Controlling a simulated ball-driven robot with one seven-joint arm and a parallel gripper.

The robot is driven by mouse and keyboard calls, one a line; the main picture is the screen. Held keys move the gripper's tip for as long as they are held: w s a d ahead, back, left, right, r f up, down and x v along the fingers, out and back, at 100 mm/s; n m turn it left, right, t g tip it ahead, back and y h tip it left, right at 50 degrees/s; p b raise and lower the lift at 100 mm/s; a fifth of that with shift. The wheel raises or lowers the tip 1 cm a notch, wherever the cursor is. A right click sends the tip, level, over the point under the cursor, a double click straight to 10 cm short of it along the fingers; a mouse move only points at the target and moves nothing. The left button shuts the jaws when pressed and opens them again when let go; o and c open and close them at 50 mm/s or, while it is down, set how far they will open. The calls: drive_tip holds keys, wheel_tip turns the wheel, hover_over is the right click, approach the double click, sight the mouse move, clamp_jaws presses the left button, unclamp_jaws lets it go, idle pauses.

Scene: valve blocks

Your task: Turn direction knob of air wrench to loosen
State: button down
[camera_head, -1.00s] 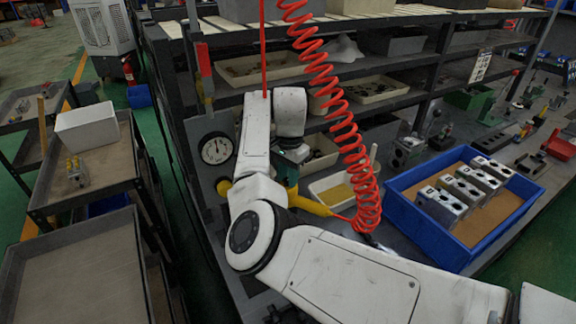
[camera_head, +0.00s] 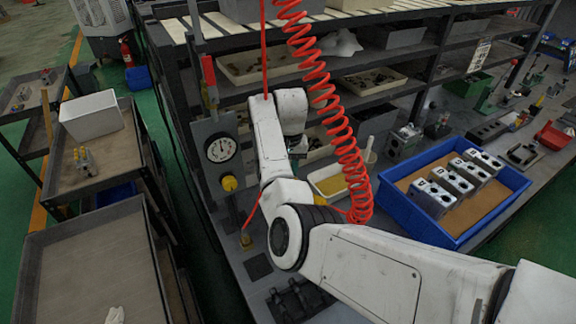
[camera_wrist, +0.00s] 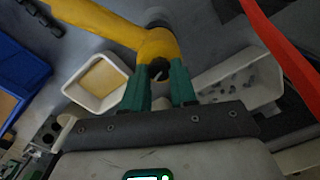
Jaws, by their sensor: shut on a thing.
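The yellow air wrench (camera_wrist: 110,27) runs across the top left of the wrist view, its near end bending down to a dark round part (camera_wrist: 158,69). My gripper (camera_wrist: 160,84) has two green fingers, closed on either side of that end of the wrench. The fingers partly hide the end, so I cannot tell which way the direction knob is turned. In the head view my arm hides most of the wrench, and only a bit of green finger (camera_head: 299,146) shows.
A red coiled hose (camera_head: 335,120) hangs close to my arm. A blue tray (camera_head: 450,237) with several metal valve blocks is at right. A gauge panel (camera_head: 221,150) stands at left of my arm. A small tray (camera_wrist: 67,82) lies near the wrench. A cart (camera_head: 85,265) is at left.

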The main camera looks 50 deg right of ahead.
idle(0.4)
drive_tip(key=c, duration=0.9)
unclamp_jaws()
drive_tip(key=shift+r, duration=0.1)
wheel_tip(320, 180, up, 11)
drive_tip(key=shift+s+d+f+b, duration=0.1)
drive_tip(key=shift+f+b, duration=0.1)
drive_tip(key=shift+b, duration=0.55)
